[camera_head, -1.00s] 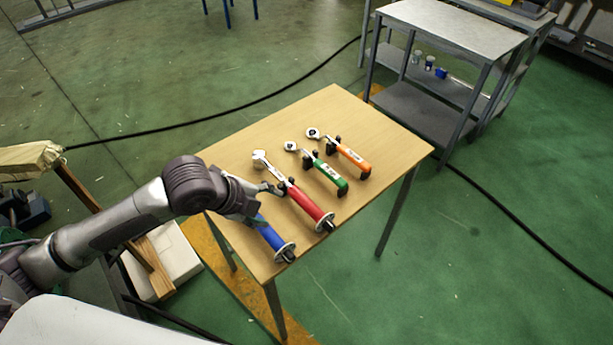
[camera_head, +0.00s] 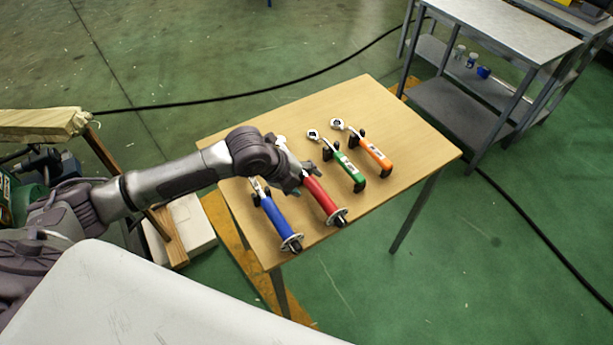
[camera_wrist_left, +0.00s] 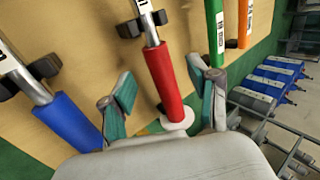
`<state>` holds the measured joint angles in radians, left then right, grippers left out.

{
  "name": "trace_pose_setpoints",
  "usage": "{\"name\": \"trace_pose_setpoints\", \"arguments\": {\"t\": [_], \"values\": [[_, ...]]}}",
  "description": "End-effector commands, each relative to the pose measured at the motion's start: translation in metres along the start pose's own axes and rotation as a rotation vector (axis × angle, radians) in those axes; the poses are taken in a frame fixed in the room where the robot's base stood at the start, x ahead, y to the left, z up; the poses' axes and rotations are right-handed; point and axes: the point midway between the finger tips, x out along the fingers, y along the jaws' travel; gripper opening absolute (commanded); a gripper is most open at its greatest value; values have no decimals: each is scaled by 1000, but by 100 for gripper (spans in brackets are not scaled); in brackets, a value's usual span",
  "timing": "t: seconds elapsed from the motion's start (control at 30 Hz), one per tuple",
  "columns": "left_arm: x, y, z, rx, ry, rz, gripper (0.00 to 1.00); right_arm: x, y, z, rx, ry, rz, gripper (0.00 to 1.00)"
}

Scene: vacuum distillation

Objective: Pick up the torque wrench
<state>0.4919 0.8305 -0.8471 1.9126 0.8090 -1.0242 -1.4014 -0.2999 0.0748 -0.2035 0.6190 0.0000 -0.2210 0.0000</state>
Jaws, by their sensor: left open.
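Several torque wrenches lie side by side on a wooden table (camera_head: 385,103). Their handles are blue (camera_head: 274,220), red (camera_head: 321,196), green (camera_head: 348,171) and orange (camera_head: 374,154). My left gripper (camera_head: 301,183) is above the red-handled wrench and hides part of its shaft and head. In the left wrist view the open fingers (camera_wrist_left: 165,92) lie on either side of the red handle (camera_wrist_left: 162,75), with nothing gripped. There the blue handle (camera_wrist_left: 72,122) is left of the fingers and the green one (camera_wrist_left: 215,30) is to their right. Which wrench the task means cannot be told.
The wrenches rest on black supports close to each other. A grey metal cart (camera_head: 455,105) stands beyond the table's right side. A black cable (camera_head: 250,96) runs over the green floor. The table's back right area is clear.

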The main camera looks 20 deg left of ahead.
Motion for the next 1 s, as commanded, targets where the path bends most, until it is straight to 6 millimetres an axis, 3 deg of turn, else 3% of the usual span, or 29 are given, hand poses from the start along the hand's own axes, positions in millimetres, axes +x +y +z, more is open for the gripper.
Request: {"name": "trace_pose_setpoints", "arguments": {"t": [0.2,0.5,0.87,1.0], "values": [[32,1,1,-1,2,1,61,-4,4,-1,1,2,5,40],[38,2,2,1,0,0,61,-4,8,-1,2,2,9,40],[38,2,2,1,0,1,2,-4,7,-1,2,2,9,40],[38,2,2,1,0,1,0,-4,7,0,1,2,9,40]]}}
